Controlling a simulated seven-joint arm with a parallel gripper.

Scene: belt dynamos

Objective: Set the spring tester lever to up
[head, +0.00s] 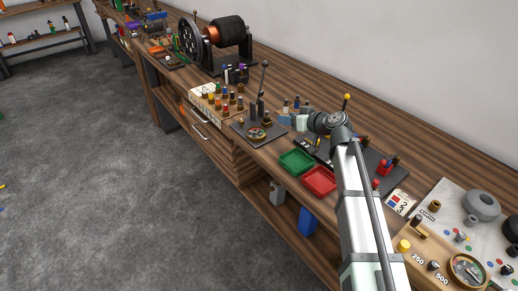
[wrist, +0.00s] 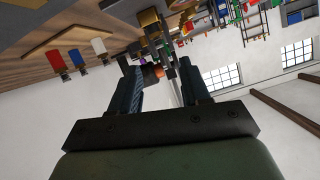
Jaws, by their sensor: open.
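My gripper (wrist: 158,68) is open in the wrist view, with its two dark fingers apart and nothing visibly held. In the head view its wrist end hangs over the middle of the bench; the fingers are not clearly visible there. A dark stand with a dial (head: 257,132) and an upright, ball-topped lever (head: 264,75) is to its left, apart from it. A rod with a yellow ball (head: 346,97) shows just behind the wrist. I cannot tell for certain which is the spring tester lever. In the wrist view a dark post (wrist: 166,45) with a gold block stands beyond the fingertips.
A green tray (head: 296,162) and a red tray (head: 319,180) lie near the bench's front edge. A rack of coloured pegs (head: 215,97) and a large black coil machine (head: 218,42) stand farther left. A white panel with dials (head: 450,225) is at right.

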